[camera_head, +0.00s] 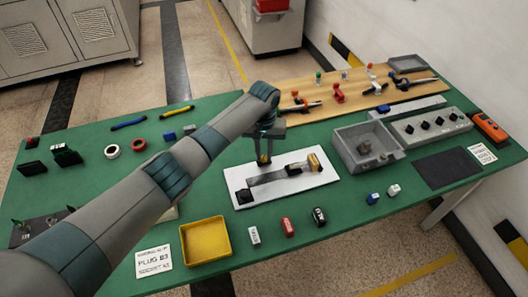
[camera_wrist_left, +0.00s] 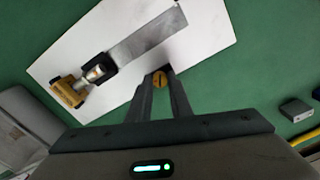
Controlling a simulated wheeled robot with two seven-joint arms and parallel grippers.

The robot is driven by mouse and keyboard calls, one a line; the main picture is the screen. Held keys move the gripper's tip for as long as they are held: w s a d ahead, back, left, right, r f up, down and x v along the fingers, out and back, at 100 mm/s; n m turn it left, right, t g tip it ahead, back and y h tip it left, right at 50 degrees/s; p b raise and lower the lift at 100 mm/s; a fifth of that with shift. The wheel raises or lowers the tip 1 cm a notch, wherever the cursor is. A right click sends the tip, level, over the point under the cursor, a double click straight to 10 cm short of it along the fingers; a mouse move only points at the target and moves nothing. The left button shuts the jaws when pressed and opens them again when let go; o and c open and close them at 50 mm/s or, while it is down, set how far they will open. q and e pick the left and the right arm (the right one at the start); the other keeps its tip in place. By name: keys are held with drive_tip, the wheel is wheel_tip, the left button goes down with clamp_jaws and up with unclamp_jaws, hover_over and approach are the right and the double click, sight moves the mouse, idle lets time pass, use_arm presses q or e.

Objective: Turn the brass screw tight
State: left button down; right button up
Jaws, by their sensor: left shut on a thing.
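The brass screw (camera_wrist_left: 160,79) shows its round slotted head between my fingertips in the wrist view. In the head view its brass colour (camera_head: 264,158) shows just under my left gripper (camera_head: 265,148). My left gripper is shut on the screw and points down over the white board (camera_head: 307,184). A grey metal bar (camera_head: 268,178) lies on the board, beside the screw. A black and brass clamp-like fitting (camera_wrist_left: 82,83) is at one end of the bar. The screw's lower part is hidden. My right gripper is out of view.
The board lies on a green table (camera_head: 343,216). In front are a yellow tray (camera_head: 206,257) and several small coloured blocks. To the right are a grey bin (camera_head: 351,154) and a box with black knobs (camera_head: 412,132). A wooden board (camera_head: 353,100) with tools lies behind.

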use_arm(q)
drive_tip(key=m+p, duration=0.1)
drive_tip(key=m, duration=0.2)
drive_tip(key=shift+r, duration=0.15)
drive_tip(key=m, duration=0.3)
drive_tip(key=shift+m+p, duration=0.35)
drive_tip(key=shift+m, duration=0.05)
drive_tip(key=m, duration=0.3)
drive_tip(key=shift+w+m, duration=0.1)
drive_tip(key=shift+m, duration=0.3)
drive_tip(key=m, duration=0.3)
drive_tip(key=shift+m, duration=0.3)
drive_tip(key=m, duration=0.6)
drive_tip(key=shift+b, duration=0.3)
drive_tip(key=m+b, duration=0.1)
drive_tip(key=m, duration=0.3)
drive_tip(key=shift+m+b, duration=0.5)
drive_tip(key=shift+m, duration=1.3)
